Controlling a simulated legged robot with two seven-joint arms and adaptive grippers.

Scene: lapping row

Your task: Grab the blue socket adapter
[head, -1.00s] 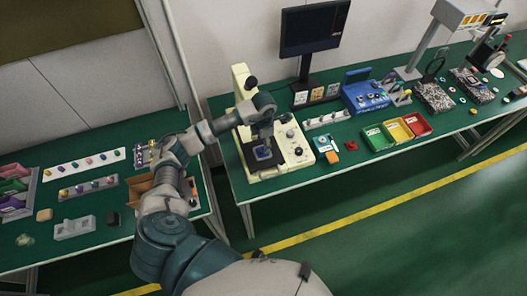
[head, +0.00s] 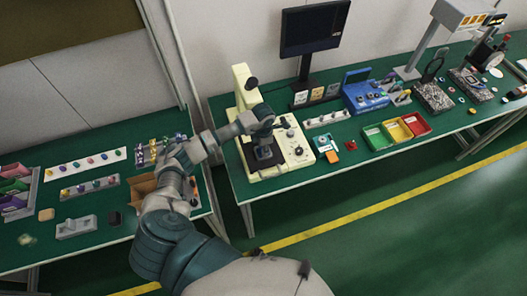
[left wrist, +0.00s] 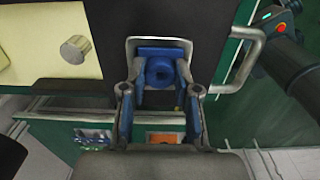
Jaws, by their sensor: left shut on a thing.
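The blue socket adapter (left wrist: 159,70) shows in the left wrist view as a blue block with a round dark hole, framed by a pale metal rim. My left gripper (left wrist: 160,100) has one finger on each side of it and is shut on it. In the head view my left gripper (head: 263,140) is over the dark plate of a cream machine (head: 243,90). The adapter is hard to make out there. From these views I cannot tell whether it touches the plate. My right gripper is not in view.
The machine's column stands just behind my left gripper. Right of it are a rack of small parts (head: 327,119), an orange-topped item (head: 331,156) and green, red and yellow bins (head: 416,124). A second table (head: 95,240) with trays and small parts is at left.

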